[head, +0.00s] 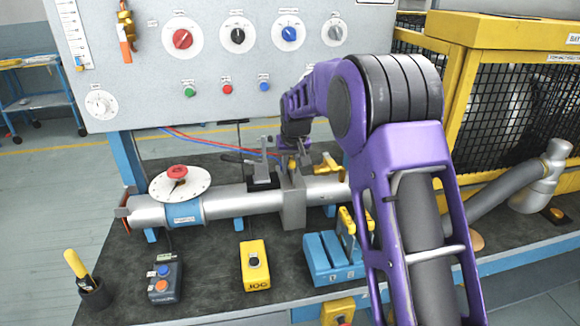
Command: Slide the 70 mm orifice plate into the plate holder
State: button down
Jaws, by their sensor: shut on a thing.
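The plate holder (293,208) is a grey upright block set in the silver pipe, near the middle of the bench. My gripper (291,160) is directly above it, pointing down, and looks shut on a small yellow-handled piece, which I take to be the 70 mm orifice plate. Its size mark cannot be read. The gripper and the holder hide most of the piece, so I cannot tell how far it is inside the slot. A blue rack (322,262) stands in front of the pipe, with yellow-handled plates (347,222) at its right, partly behind my arm.
A grey clamp (262,170) and a yellow lever (327,164) flank the holder closely. A red-knobbed round flange (178,184) sits on the pipe at left.

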jog(key=shift+r, duration=0.1)
jog(key=c, duration=0.7)
grip_release()
jog(key=p+v, duration=0.1)
jog(key=v, duration=1.6)
jog(key=shift+r+p, duration=0.2)
jog(key=shift+p, duration=0.1)
